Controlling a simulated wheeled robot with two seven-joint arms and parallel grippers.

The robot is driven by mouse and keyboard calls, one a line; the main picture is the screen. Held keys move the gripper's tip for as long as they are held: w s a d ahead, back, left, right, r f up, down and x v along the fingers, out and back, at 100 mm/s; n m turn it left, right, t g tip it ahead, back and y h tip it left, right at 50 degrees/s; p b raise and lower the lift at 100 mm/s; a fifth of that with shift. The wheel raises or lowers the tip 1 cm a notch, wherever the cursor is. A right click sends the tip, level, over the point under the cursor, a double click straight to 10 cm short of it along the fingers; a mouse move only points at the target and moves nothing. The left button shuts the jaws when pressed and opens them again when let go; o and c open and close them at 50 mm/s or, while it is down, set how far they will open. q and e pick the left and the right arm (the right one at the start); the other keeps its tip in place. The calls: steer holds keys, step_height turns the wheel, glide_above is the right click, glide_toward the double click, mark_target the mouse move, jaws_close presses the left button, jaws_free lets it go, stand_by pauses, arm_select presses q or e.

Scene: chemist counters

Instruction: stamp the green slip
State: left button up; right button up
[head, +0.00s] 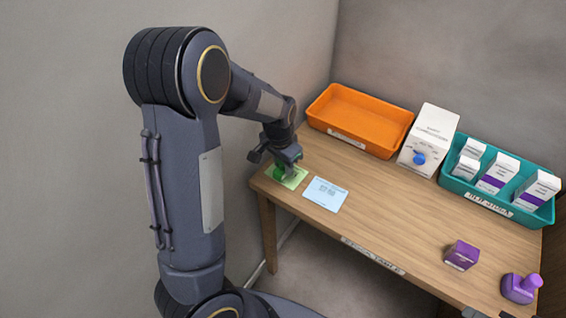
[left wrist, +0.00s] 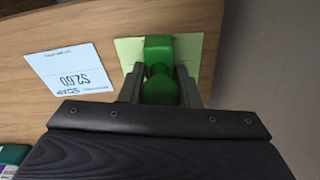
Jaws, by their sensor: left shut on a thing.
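The green slip (head: 298,180) lies at the left end of the wooden table, and it also shows in the left wrist view (left wrist: 189,54). My left gripper (head: 284,168) is over the slip, its fingers pointing down. In the left wrist view the gripper (left wrist: 161,88) is shut on a green stamp (left wrist: 159,50) with a round knob and a block-shaped base. The stamp's base is over the slip; I cannot tell whether it touches it. The gripper hides part of the slip in the head view. My right gripper is not in view.
A pale blue slip (head: 325,194) lies just right of the green slip. An orange tray (head: 345,129), a white box with a blue knob (head: 428,140) and a teal tray of boxes (head: 484,199) line the back. A purple box (head: 461,255) and purple stamp (head: 520,288) stand front right. The table's middle is clear.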

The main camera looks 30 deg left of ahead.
arm_select(q)
steer(key=shift+f+b, duration=0.45)
steer(key=shift+f, duration=0.1)
stand_by(1.1)
steer(key=shift+r+p, duration=2.85)
steer(key=shift+r, duration=0.7)
